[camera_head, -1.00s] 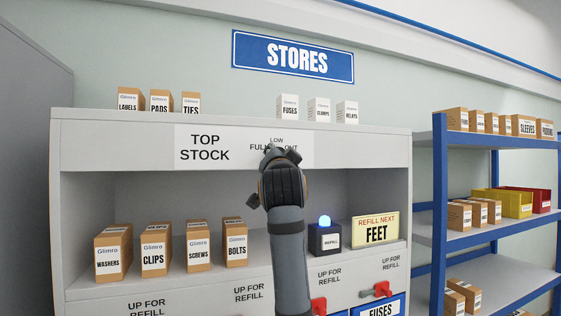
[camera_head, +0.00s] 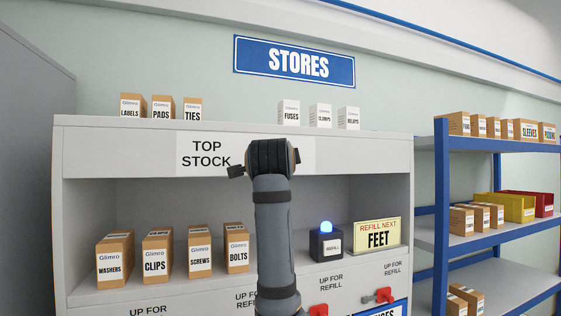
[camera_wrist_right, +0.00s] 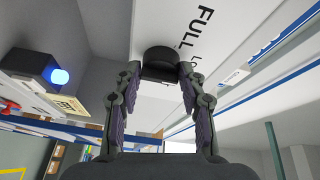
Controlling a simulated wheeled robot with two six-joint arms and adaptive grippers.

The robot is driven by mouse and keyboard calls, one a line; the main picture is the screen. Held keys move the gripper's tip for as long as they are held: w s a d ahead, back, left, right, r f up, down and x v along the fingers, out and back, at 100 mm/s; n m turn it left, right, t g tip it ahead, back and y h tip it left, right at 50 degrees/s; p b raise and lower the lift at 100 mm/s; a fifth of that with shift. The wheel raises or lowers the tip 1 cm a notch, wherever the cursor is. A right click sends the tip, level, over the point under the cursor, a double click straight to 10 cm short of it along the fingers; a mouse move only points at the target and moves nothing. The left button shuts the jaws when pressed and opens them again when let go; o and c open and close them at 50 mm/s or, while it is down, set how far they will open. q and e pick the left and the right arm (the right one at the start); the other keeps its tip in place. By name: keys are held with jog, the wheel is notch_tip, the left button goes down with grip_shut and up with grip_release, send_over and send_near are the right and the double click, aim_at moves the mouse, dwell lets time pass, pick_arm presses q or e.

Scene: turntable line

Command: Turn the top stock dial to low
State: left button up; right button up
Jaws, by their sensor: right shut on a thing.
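The top stock dial (camera_wrist_right: 161,60) is a dark round knob on the white label strip, seen in the right wrist view. The word FULL (camera_wrist_right: 196,27) and part of LOW show beside it. My right gripper (camera_wrist_right: 159,78) has its two fingers on either side of the dial, shut on it. In the head view my right arm and wrist cover the dial and its setting words. Only TOP STOCK (camera_head: 206,153) reads clearly on the strip (camera_head: 310,157). I cannot see where the dial points. My left gripper is not in view.
Below the strip is an open shelf with several brown boxes (camera_head: 115,260), a black refill box with a lit blue lamp (camera_head: 326,240) and a yellow FEET sign (camera_head: 377,233). More boxes (camera_head: 291,113) stand on top. A blue rack (camera_head: 441,210) stands at the right.

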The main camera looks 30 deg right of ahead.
jog(key=shift+s+r, duration=0.1)
jog(key=shift+r, duration=0.1)
dwell(0.3)
jog(key=o, duration=1.1)
jog(key=shift+f, duration=0.1)
jog(key=v, duration=1.2)
